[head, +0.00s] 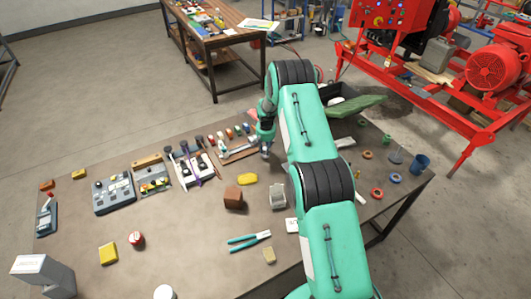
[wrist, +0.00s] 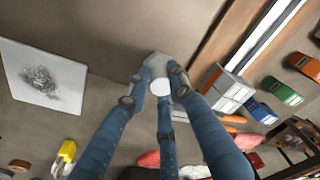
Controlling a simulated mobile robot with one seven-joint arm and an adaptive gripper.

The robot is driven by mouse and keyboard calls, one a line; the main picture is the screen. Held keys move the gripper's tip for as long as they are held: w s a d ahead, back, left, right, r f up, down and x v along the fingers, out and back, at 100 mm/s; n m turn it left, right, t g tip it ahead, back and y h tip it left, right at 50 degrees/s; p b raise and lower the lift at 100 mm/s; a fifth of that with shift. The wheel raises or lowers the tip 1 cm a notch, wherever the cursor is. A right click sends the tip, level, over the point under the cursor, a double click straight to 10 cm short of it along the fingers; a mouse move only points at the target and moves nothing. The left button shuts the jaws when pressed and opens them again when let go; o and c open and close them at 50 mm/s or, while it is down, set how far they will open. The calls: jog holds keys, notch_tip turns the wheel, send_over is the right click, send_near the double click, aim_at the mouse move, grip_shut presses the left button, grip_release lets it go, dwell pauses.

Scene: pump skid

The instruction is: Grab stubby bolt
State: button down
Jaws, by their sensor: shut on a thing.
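My gripper (wrist: 158,82) has blue fingers and points down at the brown workbench top in the wrist view. Its fingertips are shut on a small grey piece with a pale round end, which looks like the stubby bolt (wrist: 156,64). The fingers hide part of it, and I cannot tell whether it touches the bench. In the head view my gripper (head: 265,149) is low over the middle of the bench, left of my green arm. The bolt cannot be made out clearly there.
A white square with a grey patch (wrist: 42,76) lies left in the wrist view. Orange (wrist: 305,66), green (wrist: 283,92) and blue (wrist: 261,110) pieces are at the right. In the head view, a yellow piece (head: 247,179) and a brown block (head: 233,197) lie nearer the front.

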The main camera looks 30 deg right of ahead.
aim_at(265, 148)
jog(key=shift+r, duration=0.15)
jog(key=shift+r, duration=0.8)
jog(key=shift+s+r, duration=0.1)
jog(key=shift+r, duration=0.8)
jog(key=s+a, duration=0.2)
jog(key=s, duration=0.5)
jog(key=s+a+r+b, duration=0.1)
jog(key=s+a, duration=0.2)
jog(key=s, duration=0.5)
jog(key=shift+r, duration=0.15)
